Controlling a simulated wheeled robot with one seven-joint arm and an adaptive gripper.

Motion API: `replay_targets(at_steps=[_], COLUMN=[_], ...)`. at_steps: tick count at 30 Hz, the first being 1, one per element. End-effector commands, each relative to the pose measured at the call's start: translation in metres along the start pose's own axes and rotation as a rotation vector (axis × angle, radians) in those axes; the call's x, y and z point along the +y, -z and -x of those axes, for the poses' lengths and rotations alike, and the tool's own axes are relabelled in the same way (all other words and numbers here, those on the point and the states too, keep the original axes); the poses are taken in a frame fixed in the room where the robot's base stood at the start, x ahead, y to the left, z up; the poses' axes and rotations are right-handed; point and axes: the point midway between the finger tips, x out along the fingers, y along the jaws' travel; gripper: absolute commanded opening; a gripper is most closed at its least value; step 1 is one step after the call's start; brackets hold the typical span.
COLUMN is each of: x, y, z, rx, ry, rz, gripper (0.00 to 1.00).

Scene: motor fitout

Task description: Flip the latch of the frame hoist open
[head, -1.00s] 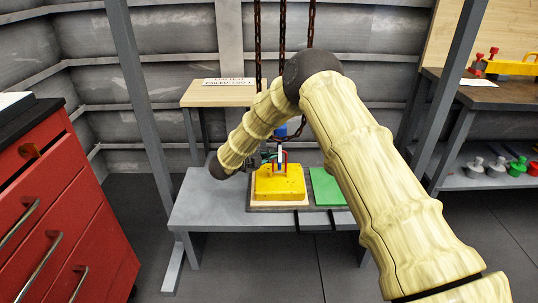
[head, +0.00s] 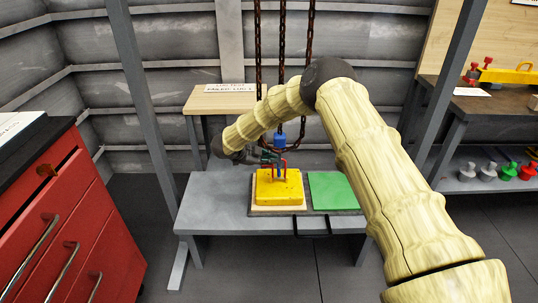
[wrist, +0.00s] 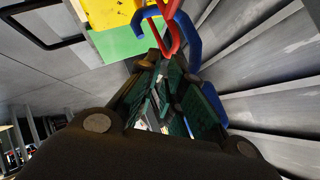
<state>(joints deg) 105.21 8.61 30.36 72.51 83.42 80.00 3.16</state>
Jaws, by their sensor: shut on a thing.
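The frame hoist hangs on rusty chains (head: 282,85), with a blue hook block (head: 279,140) at its lower end, above a yellow block (head: 279,187). In the wrist view the blue hook (wrist: 184,42) and a red latch-like loop (wrist: 166,32) stand just beyond my fingertips. My gripper (head: 270,157) reaches in from the left at the hook's height. In the wrist view my gripper (wrist: 165,62) is shut on the red latch, its fingers meeting at the loop's lower end. The exact contact and the latch's angle are partly hidden by the fingers.
The yellow block sits on a board on a low grey table (head: 215,200), beside a green plate (head: 333,190). A wooden stand with a sign (head: 230,88) is behind. A red drawer cabinet (head: 70,235) is at left, a shelf with several fittings (head: 490,172) at right.

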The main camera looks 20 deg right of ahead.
Motion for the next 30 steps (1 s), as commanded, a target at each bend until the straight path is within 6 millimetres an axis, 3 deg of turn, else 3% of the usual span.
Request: replay_targets(at_steps=[12,29,30], x=[-0.0056,-0.0055,-0.0056], y=[0.0034,0.0031,0.0031], z=[0.0047,0.0047,0.0047], rx=[-0.001,-0.001,-0.001], ry=[-0.144,-0.165,-0.165], rz=[0.142,0.165,0.165], gripper=[0.0,0.0,0.15])
